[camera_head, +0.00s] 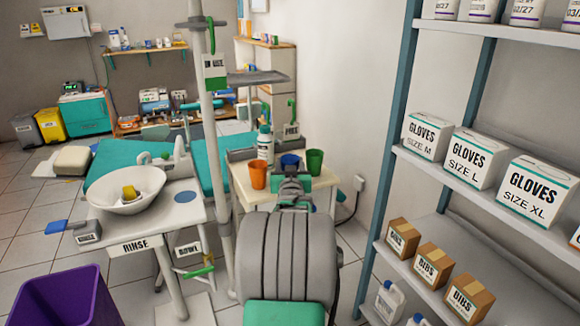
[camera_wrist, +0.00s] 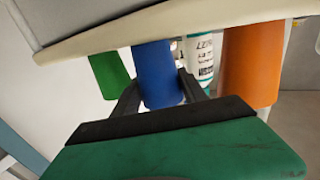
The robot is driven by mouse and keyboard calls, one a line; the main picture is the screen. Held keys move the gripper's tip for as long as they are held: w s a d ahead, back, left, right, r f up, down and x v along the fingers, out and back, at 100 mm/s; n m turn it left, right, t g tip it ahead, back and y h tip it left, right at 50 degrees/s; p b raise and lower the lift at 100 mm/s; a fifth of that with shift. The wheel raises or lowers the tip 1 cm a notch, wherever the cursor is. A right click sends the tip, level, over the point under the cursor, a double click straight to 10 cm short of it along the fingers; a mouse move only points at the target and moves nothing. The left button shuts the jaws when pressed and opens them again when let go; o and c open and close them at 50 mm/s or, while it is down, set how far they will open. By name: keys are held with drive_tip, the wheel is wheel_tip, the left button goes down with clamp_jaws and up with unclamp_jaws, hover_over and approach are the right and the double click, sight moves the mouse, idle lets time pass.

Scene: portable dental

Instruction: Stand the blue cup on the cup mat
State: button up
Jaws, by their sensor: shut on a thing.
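The blue cup (camera_head: 290,160) is at the cart top, between an orange cup (camera_head: 258,174) and a green cup (camera_head: 314,161). My gripper (camera_head: 290,172) is at the near side of the blue cup, with my arm hiding its lower part. In the wrist view, which looks upside down, the two dark fingers of my gripper (camera_wrist: 158,88) are on either side of the blue cup (camera_wrist: 155,70) and shut on it. I cannot tell whether its base touches the cart. A round blue disc, the cup mat (camera_head: 186,197), lies bare on the rinse table to the left.
The rinse table (camera_head: 160,222) also holds a white basin (camera_head: 127,203) with a yellow object in it. A white bottle (camera_head: 265,143) stands behind the cups. A grey pole (camera_head: 213,130) rises between the rinse table and the cart (camera_head: 246,190). Shelves (camera_head: 440,175) stand at right.

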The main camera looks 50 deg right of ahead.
drive_tip(key=shift+f+b, duration=0.25)
drive_tip(key=shift+b, duration=0.05)
drive_tip(key=o, duration=1.3)
drive_tip(key=shift+r, duration=0.1)
